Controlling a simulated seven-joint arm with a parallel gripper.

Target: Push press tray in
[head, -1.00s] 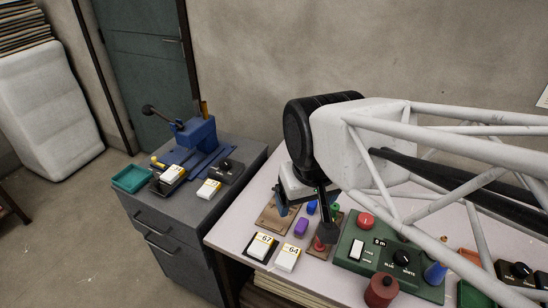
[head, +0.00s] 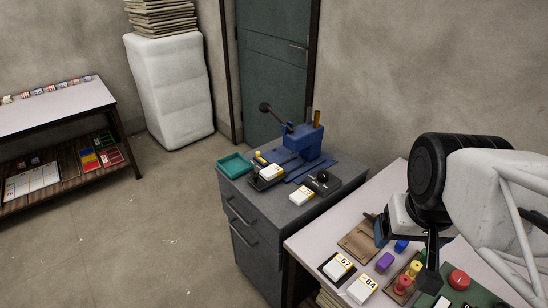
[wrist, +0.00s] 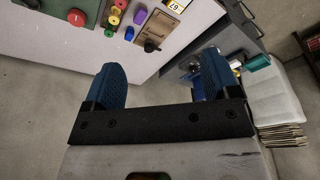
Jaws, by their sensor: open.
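The blue press (head: 303,140) with a dark lever stands on a grey cabinet at the centre of the head view. Its tray (head: 266,180) sticks out at the press's front left, with a white-and-yellow block on it and a yellow knob beside it. My gripper (wrist: 161,80) is open and empty, its two blue fingers apart in the wrist view. In the head view it hangs over the pale table at the right, well away from the press. The press shows only small and partly hidden behind a finger in the wrist view.
A teal bin (head: 235,164) sits at the cabinet's left edge. A black-knobbed box (head: 322,182) and another white block (head: 301,196) lie right of the tray. The pale table (head: 312,243) holds numbered blocks, coloured pegs and a red button. The floor left of the cabinet is clear.

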